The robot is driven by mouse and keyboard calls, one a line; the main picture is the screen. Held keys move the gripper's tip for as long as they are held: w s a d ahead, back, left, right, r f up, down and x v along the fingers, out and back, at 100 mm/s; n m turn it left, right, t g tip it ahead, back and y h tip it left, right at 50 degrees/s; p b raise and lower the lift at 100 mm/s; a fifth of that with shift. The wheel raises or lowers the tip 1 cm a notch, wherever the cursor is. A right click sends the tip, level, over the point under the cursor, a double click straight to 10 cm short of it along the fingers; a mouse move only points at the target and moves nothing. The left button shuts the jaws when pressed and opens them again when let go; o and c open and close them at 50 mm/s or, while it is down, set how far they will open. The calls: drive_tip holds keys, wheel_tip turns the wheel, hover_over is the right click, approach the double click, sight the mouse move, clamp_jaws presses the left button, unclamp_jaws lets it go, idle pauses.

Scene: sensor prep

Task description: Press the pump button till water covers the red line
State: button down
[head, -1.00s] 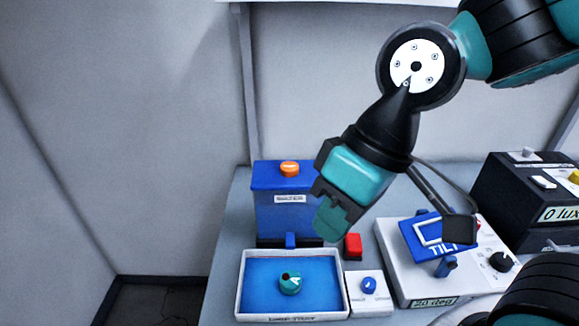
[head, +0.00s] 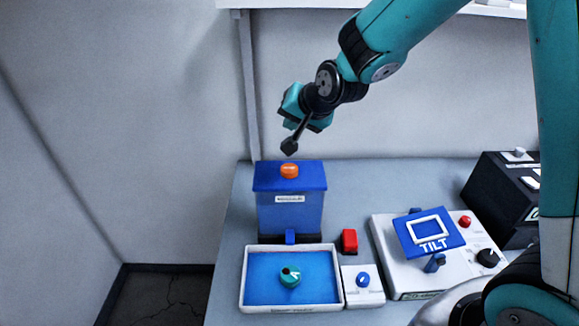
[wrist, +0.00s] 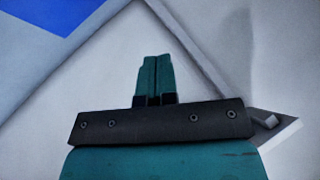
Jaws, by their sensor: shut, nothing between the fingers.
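A blue water tank (head: 289,213) with a label stands at the back left of the bench. An orange round button (head: 289,171) sits on its lid. I cannot make out a red line. In the wrist view the teal fingers (wrist: 154,75) are together and empty, against pale wall.
A red block (head: 349,241) and a small white box with a blue knob (head: 363,280) stand right of the tray. Further right are a white unit with a blue TILT plate (head: 430,235) and a black box (head: 498,190). A shelf edge (head: 330,4) runs above.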

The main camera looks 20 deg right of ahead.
drive_tip(key=b, duration=0.7)
approach(287, 164)
drive_tip(key=w+f, duration=0.1)
drive_tip(key=w+a, duration=0.1)
drive_tip(key=w, duration=0.1)
drive_tip(key=w+f, duration=0.1)
drive_tip(key=w, duration=0.1)
drive_tip(key=shift+w+a+f, duration=0.1)
drive_tip(key=shift+a+f, duration=0.15)
drive_tip(key=shift+f, duration=0.1)
drive_tip(key=shift+f, duration=0.1)
idle(1.0)
drive_tip(key=shift+f+b, duration=0.3)
drive_tip(key=shift+b, duration=0.05)
drive_tip(key=shift+f+b, duration=0.6)
drive_tip(key=shift+f, duration=0.15)
idle(0.6)
drive_tip(key=shift+r, duration=0.15)
drive_tip(key=shift+r+p, duration=0.8)
drive_tip(key=shift+r, duration=0.2)
drive_tip(key=shift+r, duration=0.1)
